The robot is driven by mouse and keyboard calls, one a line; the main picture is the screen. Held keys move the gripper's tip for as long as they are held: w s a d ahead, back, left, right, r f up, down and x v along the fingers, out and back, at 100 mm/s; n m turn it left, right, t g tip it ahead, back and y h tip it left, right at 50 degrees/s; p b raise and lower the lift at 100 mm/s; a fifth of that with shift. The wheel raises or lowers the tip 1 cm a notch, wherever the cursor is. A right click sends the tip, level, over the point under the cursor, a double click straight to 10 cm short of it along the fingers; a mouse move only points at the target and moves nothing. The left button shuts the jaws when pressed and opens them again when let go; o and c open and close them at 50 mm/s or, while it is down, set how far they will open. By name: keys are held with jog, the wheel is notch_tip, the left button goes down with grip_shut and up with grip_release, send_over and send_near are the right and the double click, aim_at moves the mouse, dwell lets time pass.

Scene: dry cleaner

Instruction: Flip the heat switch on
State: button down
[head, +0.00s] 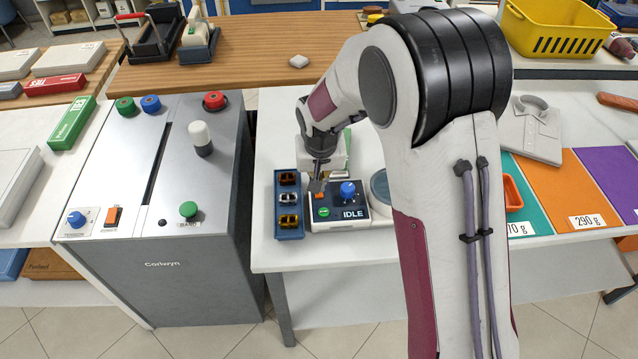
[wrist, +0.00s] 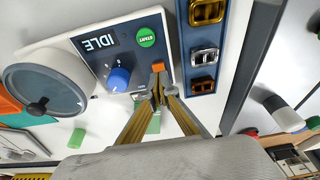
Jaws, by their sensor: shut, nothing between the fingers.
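A small control unit (head: 352,214) with an IDLE display sits on the white table in the head view. It has a blue knob (head: 347,189), a green START button (wrist: 146,37) and a small orange switch (wrist: 157,66). In the wrist view the switch is at the panel's edge, right of the knob. My gripper (wrist: 158,82) is shut and empty, its fingertips right at the switch and partly covering it. I cannot tell whether they touch it, or which way the switch is tilted. In the head view my gripper (head: 316,185) reaches down over the panel's left part.
A blue tray (head: 290,235) with several metal clips stands close left of the unit. A round lidded pan (wrist: 45,95) is on its other side. The grey Corwyn machine (head: 190,270), with its own orange switch (head: 113,213) and knobs, stands further left.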

jog(key=s+v, duration=0.2)
jog(key=v, duration=1.1)
jog(key=shift+f, duration=0.3)
jog(key=shift+s, duration=0.1)
jog(key=s+d+r+t, duration=0.1)
jog(key=s+d+r, duration=0.2)
jog(key=s, duration=0.5)
jog(key=s+d+r+t, duration=0.1)
jog(key=s+d+r, duration=0.2)
jog(key=s, duration=0.6)
jog(key=s+d+r+t, duration=0.1)
jog(key=s+d+r, duration=0.3)
jog(key=s, duration=0.5)
jog(key=shift+d, duration=1)
jog(key=shift+a, duration=0.1)
dwell(2.6)
